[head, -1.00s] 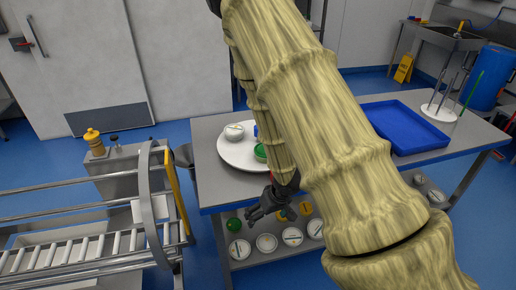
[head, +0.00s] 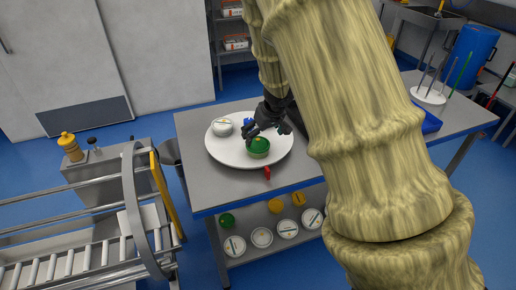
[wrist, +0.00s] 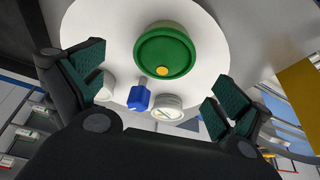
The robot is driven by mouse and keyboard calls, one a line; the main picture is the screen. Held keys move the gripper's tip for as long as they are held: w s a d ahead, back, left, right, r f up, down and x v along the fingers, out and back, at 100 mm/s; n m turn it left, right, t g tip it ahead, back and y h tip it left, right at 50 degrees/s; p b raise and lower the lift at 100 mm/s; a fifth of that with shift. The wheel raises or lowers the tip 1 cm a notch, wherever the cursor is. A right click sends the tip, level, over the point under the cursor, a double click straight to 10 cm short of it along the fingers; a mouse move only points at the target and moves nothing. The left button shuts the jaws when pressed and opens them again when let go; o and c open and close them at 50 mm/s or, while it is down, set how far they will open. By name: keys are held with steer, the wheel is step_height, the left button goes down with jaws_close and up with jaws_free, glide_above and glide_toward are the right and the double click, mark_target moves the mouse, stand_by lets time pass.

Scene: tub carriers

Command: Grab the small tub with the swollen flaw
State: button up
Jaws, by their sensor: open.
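A small tub with a green lid (head: 258,148) stands on the round white tray (head: 225,156). In the wrist view its green lid (wrist: 165,47) carries a yellow dot near the rim. A white tub (head: 222,127) stands at the tray's left. The wrist view shows a white labelled tub (wrist: 167,107) and a pale tub (wrist: 105,90) partly hidden by a finger. I cannot tell for sure which lid is swollen. My gripper (head: 265,131) is open and empty above the tray, close to the green-lidded tub. In the wrist view my gripper's fingers (wrist: 155,88) are spread wide.
A blue object (wrist: 140,97) stands between the tubs on the tray. A small red object (head: 267,173) is at the table's front edge. Several tubs, including a white one (head: 234,246), sit on the shelf below. A blue bin (head: 431,122) is partly behind my arm.

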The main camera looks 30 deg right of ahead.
mark_target(259, 141)
steer(key=shift+a+b+x, duration=0.15)
steer(key=shift+b+x, duration=0.15)
steer(key=shift+x, duration=1.45)
steer(key=shift+a+b+x, duration=0.1)
steer(key=shift+b+x, duration=0.15)
steer(key=shift+x, duration=1.5)
steer(key=c, duration=1.2)
